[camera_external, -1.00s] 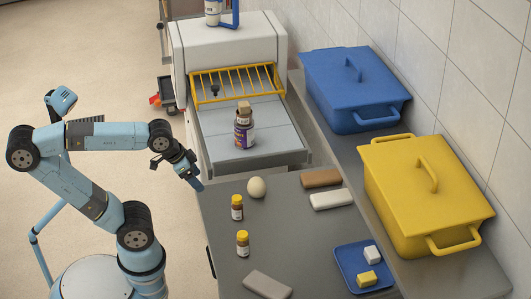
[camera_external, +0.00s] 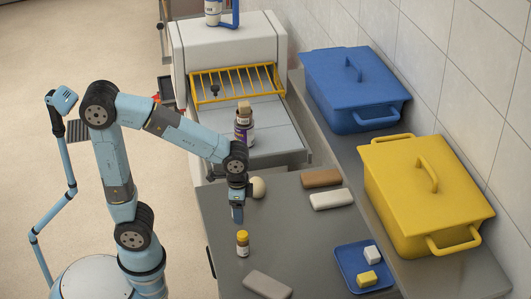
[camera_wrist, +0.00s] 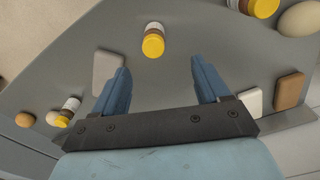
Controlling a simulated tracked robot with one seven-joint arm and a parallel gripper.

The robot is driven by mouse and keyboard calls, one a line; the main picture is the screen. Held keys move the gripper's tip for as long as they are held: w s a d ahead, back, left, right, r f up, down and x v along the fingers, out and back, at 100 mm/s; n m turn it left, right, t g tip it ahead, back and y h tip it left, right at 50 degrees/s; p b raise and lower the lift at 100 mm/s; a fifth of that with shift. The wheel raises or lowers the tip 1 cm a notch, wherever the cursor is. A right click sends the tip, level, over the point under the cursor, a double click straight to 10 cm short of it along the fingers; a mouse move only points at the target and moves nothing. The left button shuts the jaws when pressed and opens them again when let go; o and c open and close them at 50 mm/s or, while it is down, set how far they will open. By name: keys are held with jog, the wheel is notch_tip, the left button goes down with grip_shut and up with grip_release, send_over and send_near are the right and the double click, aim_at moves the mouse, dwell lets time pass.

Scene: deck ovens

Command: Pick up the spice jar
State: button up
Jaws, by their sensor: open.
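Small brown jars with yellow lids and white labels stand on the grey counter, and I take these as the spice jars. One jar (camera_external: 242,244) stands upright just in front of my gripper (camera_external: 237,213); I take it to be the jar (camera_wrist: 153,39) beyond the fingertips in the wrist view. A second jar (camera_wrist: 255,6) is partly cut off at the top right of the wrist view, beside the egg (camera_wrist: 298,19); my gripper hides it in the external view. My gripper (camera_wrist: 160,82) points down, open and empty, its blue fingers apart.
Grey (camera_external: 268,284), white (camera_external: 331,199) and brown (camera_external: 321,178) blocks lie around. Blue (camera_external: 353,90) and yellow (camera_external: 425,195) bins stand right. A larger purple-labelled bottle (camera_external: 241,136) stands behind. Another yellow-lidded jar (camera_wrist: 69,108) shows lower left.

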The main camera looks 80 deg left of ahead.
aim_at(244, 241)
jog(key=shift+w+d+f, duration=0.25)
jog(key=shift+f, duration=0.25)
notch_tip(244, 241, down, 8)
jog(key=shift+f, duration=0.15)
jog(key=shift+w+d+f, duration=0.1)
jog(key=shift+d+f, duration=0.05)
jog(key=shift+f, duration=0.7)
jog(key=shift+s+d+f, duration=0.1)
jog(key=shift+d+f, duration=0.1)
jog(key=shift+f, duration=0.7)
jog(key=shift+w+d+f, duration=0.1)
jog(key=shift+d+f, duration=0.05)
jog(key=shift+f, duration=0.7)
jog(key=c, duration=1.2)
jog(key=shift+r, duration=0.1)
